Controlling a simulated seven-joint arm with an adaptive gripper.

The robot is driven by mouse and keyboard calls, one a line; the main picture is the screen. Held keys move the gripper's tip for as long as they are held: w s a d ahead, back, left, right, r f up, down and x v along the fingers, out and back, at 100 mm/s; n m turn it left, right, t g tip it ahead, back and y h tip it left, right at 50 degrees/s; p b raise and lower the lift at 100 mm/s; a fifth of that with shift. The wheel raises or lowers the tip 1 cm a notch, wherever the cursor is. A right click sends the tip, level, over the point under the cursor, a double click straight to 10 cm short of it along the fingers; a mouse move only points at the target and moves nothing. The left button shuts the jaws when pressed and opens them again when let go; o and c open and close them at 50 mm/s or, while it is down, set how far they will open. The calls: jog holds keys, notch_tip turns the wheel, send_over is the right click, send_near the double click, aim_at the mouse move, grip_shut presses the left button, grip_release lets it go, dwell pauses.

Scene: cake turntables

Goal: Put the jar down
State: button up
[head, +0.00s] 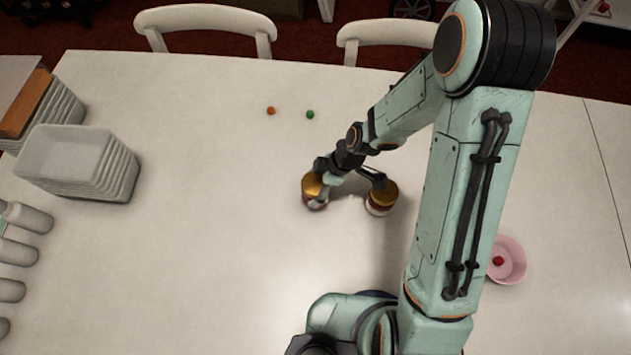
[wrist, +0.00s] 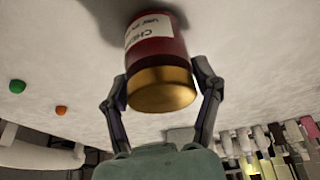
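A jar with a gold lid and dark red body (head: 313,188) is near the middle of the white table, at the end of my arm. In the wrist view the jar (wrist: 162,88) shows its lid toward me and part of a white label. My gripper (wrist: 160,82) has one finger on each side of the jar, at the lid, and looks shut on it. In the head view my gripper (head: 328,181) partly hides the jar. I cannot tell whether the jar's base touches the table.
An orange ball (head: 271,110) and a green ball (head: 310,114) lie farther back. Stacked white trays (head: 85,165) and bottles (head: 20,252) line the left side. A pink bowl (head: 510,262) with a red ball is at right. The table left of the jar is clear.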

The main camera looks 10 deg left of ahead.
jog(key=o, duration=0.3)
jog(key=shift+r, duration=0.1)
jog(key=v, duration=1.2)
jog(key=s+d+r+m+h, duration=0.1)
jog(key=s+d+r+m, duration=0.1)
jog(key=s+m, duration=0.3)
jog(key=s+d+r+m+h, duration=0.1)
jog(key=s+d+r+m, duration=0.2)
jog(key=m, duration=0.4)
jog(key=s+d+r+m+h, duration=0.1)
jog(key=s+d+r+m, duration=0.1)
jog(key=s+r+m, duration=0.2)
jog(key=shift+s+d+r+m+h, duration=0.1)
jog(key=shift+s+d+m+h, duration=0.1)
jog(key=shift+s+m, duration=0.4)
jog(key=shift+s+d+m+h, duration=0.15)
jog(key=shift+s+m, duration=0.25)
jog(key=shift+s, duration=0.4)
